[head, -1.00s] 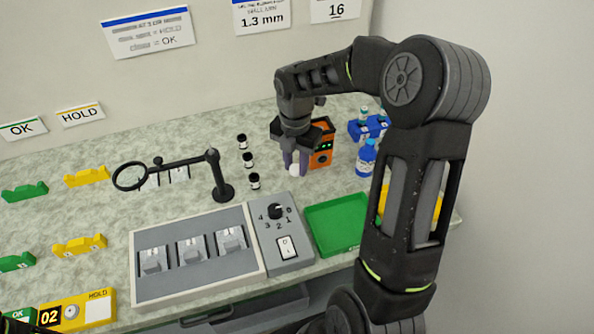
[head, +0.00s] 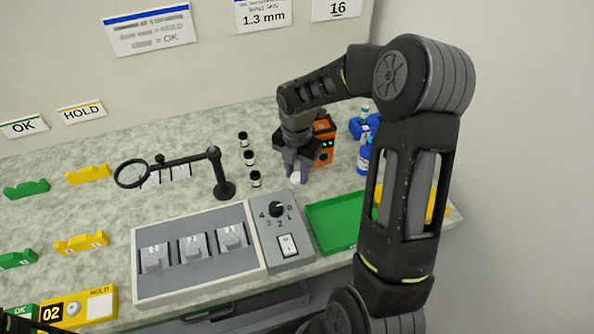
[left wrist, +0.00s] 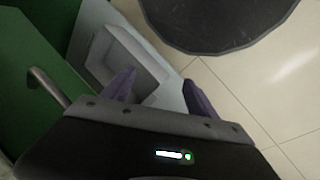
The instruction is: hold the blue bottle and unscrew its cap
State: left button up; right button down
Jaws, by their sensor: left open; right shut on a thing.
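The blue bottle (head: 363,161) stands upright at the right of the bench in the head view, partly behind my right arm. I cannot tell whether its cap is on. My right gripper (head: 297,177) points down, left of the bottle and apart from it. It is shut on a small white thing (head: 296,181), which shows at its fingertips and may be a cap. My left gripper (left wrist: 160,92) is open and empty in the left wrist view, away from the bottle, with a grey recessed part and the floor beyond its fingers.
An orange device (head: 324,142) stands just behind the right gripper. A blue rack (head: 358,127) with vials is behind the bottle. A green tray (head: 330,226), a grey switch box (head: 284,243) and a magnifier stand (head: 223,188) lie in front and to the left. Several small black-capped vials (head: 249,158) stand nearby.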

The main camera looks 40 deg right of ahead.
aim_at(297, 176)
jog(key=c, duration=1.1)
grip_release()
notch_tip(297, 176, up, 12)
jog(key=shift+r, duration=0.1)
